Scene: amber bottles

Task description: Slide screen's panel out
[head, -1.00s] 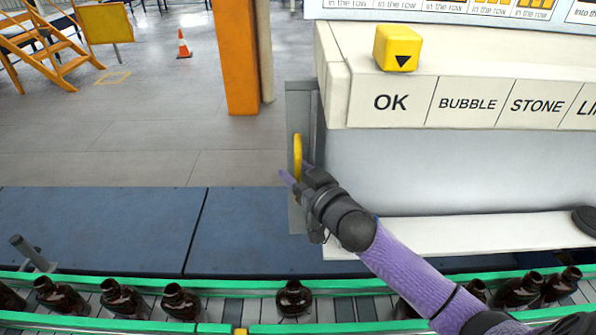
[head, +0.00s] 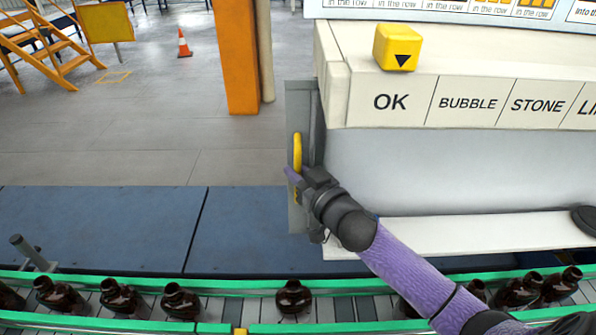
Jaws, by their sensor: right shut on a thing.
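The screen's panel is a narrow grey upright plate (head: 296,102) at the left end of the white inspection cabinet (head: 338,95). A yellow handle (head: 297,147) stands upright on the plate. My right gripper (head: 296,178) is shut on the lower part of this handle, its purple fingertip showing at the left. The gripper hides part of the handle and plate. My right arm reaches in from the lower right. My left gripper is not in view.
A green-railed conveyor (head: 345,286) with several amber bottles (head: 294,298) crosses the front. A yellow cube with a black arrow (head: 397,47) sits on the cabinet ledge above the labels. Blue mats (head: 100,230) and open floor lie left of the plate.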

